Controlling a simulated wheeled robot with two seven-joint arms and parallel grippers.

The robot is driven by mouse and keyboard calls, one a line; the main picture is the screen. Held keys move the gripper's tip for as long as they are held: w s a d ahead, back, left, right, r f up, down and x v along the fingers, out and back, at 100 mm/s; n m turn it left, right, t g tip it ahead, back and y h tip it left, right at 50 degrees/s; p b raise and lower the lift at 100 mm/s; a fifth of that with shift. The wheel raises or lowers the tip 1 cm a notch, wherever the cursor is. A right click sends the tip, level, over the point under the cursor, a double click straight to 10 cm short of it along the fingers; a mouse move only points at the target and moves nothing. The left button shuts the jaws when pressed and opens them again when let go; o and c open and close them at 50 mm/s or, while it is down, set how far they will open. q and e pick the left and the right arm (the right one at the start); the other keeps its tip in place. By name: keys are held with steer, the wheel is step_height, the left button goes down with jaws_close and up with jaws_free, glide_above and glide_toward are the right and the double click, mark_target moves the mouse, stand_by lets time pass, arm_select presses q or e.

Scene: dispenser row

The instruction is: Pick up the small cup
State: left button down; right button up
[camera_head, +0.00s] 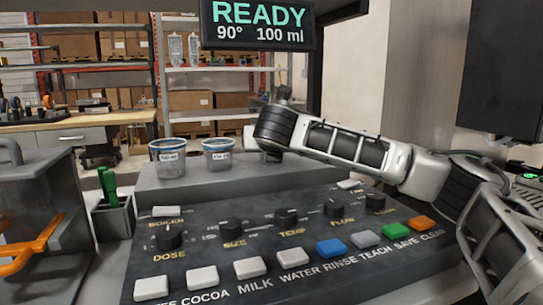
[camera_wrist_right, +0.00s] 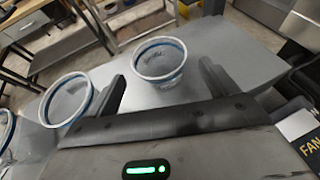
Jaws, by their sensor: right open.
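Two clear cups with blue rims and white labels stand on the grey ledge (camera_head: 300,177) in the head view, a left cup (camera_head: 167,160) and a right cup (camera_head: 217,155). The labels are too small to read. My right gripper (camera_head: 266,156) is low over the ledge, just right of the right cup; its fingers are mostly hidden there. In the wrist view, my right gripper (camera_wrist_right: 163,80) is open, with one cup (camera_wrist_right: 160,63) ahead of the gap between its fingers. A second cup (camera_wrist_right: 68,100) is beside the left finger, and part of a third (camera_wrist_right: 5,130) shows at the left edge. My left gripper is out of view.
A button panel (camera_head: 300,235) with knobs fills the front. A display (camera_head: 258,25) reading READY, 90°, 100 ml hangs above. A dark holder (camera_head: 112,218) with green-handled tools stands left, near an orange handle (camera_head: 30,245). The ledge beyond the gripper looks clear.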

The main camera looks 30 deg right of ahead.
steer(key=x, duration=0.5)
steer(key=shift+r+b, duration=0.15)
steer(key=shift+b, duration=0.2)
steer(key=c, duration=1)
